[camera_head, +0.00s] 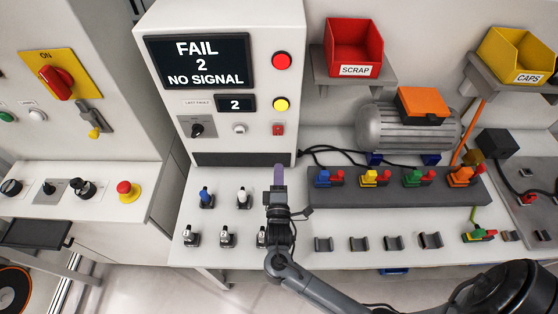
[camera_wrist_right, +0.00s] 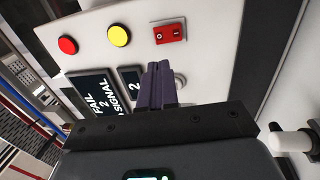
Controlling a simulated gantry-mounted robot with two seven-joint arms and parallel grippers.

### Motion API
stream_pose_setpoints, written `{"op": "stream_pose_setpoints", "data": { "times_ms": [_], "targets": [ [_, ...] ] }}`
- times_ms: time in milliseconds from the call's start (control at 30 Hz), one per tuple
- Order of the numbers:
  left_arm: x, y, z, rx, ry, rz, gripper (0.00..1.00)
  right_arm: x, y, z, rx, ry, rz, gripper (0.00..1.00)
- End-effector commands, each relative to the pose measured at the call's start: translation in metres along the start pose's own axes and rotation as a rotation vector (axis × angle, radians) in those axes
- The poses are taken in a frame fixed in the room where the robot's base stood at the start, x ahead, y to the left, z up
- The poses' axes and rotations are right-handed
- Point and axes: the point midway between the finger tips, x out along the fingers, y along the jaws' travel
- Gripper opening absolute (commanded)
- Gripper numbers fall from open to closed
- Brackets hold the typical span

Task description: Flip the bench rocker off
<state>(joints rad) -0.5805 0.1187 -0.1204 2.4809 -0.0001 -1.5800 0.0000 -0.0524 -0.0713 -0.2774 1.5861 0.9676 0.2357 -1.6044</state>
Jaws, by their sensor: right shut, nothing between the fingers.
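The small red bench rocker (camera_head: 278,129) is on the white panel, below the yellow button. In the right wrist view the red rocker (camera_wrist_right: 169,32) is unobstructed and shows white O and I marks. I cannot tell which side is pressed in. My right gripper (camera_head: 278,174) is shut and empty, its purple fingertips just below the rocker in the head view. In the right wrist view the closed fingertips (camera_wrist_right: 159,70) point toward the panel, apart from the rocker. My left gripper is not in view.
The red button (camera_head: 281,61) and yellow button (camera_head: 280,104) sit above the rocker. The display (camera_head: 199,62) reads FAIL 2 NO SIGNAL. A white knob (camera_head: 239,129) is left of the rocker. Blue and white toggles (camera_head: 206,197) stand on the bench; a grey motor (camera_head: 385,128) stands right.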

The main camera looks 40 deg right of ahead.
Motion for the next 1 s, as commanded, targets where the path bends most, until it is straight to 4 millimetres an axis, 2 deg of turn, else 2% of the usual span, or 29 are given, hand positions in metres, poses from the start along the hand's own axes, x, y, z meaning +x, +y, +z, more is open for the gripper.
{"op": "stream_pose_setpoints", "data": {
  "times_ms": [600,800,1000],
  "targets": [
    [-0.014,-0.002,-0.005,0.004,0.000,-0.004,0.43,0.104,0.001,0.001,-0.002,-0.002,0.000,0.00],
    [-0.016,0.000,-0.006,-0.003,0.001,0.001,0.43,0.123,0.001,0.001,-0.001,-0.001,0.000,0.00],
    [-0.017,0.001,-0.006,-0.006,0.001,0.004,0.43,0.129,0.000,0.000,-0.001,0.000,-0.001,0.00]
  ]
}}
